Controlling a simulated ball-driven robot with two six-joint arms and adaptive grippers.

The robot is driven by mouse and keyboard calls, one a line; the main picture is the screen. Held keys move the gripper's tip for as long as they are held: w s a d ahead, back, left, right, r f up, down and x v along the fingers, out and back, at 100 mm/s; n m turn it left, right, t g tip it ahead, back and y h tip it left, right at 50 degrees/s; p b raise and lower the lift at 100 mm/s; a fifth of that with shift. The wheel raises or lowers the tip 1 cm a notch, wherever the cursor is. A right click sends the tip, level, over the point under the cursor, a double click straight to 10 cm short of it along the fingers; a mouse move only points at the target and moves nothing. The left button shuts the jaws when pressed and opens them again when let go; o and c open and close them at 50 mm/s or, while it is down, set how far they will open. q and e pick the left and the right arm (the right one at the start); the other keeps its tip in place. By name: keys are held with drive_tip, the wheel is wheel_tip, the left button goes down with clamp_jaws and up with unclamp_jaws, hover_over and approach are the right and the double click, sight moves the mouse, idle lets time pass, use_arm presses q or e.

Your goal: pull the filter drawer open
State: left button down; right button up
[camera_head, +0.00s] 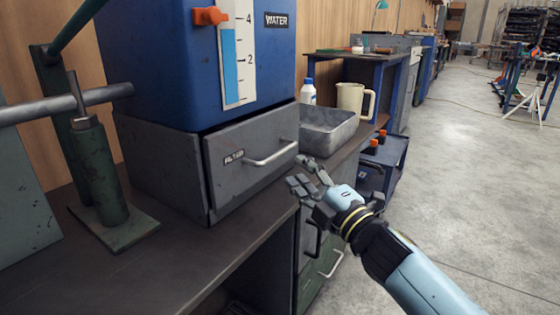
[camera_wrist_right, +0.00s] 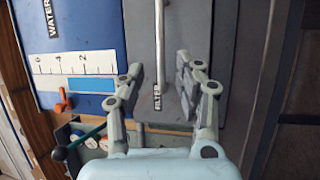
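The filter drawer (camera_head: 225,180) is a grey metal front labelled FILTER, set in a grey box under the blue water tank (camera_head: 205,70). It looks shut in the head view. Its pale bar handle (camera_head: 270,155) runs across the front. My right gripper (camera_head: 298,172) is just right of the handle's right end, apart from it. In the right wrist view my right gripper (camera_wrist_right: 158,68) has its two fingers spread, with the handle (camera_wrist_right: 159,45) showing between them, farther away. The FILTER label (camera_wrist_right: 156,97) also shows there. Nothing is held. My left gripper is not in view.
A grey metal tray (camera_head: 328,133), a cream jug (camera_head: 354,100) and a white bottle (camera_head: 308,92) stand behind the drawer on the bench (camera_head: 180,260). A green press (camera_head: 100,170) stands at the left. Open floor (camera_head: 470,160) lies to the right.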

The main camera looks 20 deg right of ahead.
sight(280, 151)
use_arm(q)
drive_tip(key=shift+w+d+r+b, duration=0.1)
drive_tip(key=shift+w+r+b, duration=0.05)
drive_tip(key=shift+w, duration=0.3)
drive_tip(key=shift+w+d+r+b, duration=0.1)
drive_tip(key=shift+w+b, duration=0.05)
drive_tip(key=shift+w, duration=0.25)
use_arm(e)
drive_tip(key=x, duration=0.8)
drive_tip(key=shift+w+f, duration=0.1)
drive_tip(key=shift+f, duration=0.05)
drive_tip(key=shift+c, duration=0.4)
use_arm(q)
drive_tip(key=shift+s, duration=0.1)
use_arm(e)
clamp_jaws()
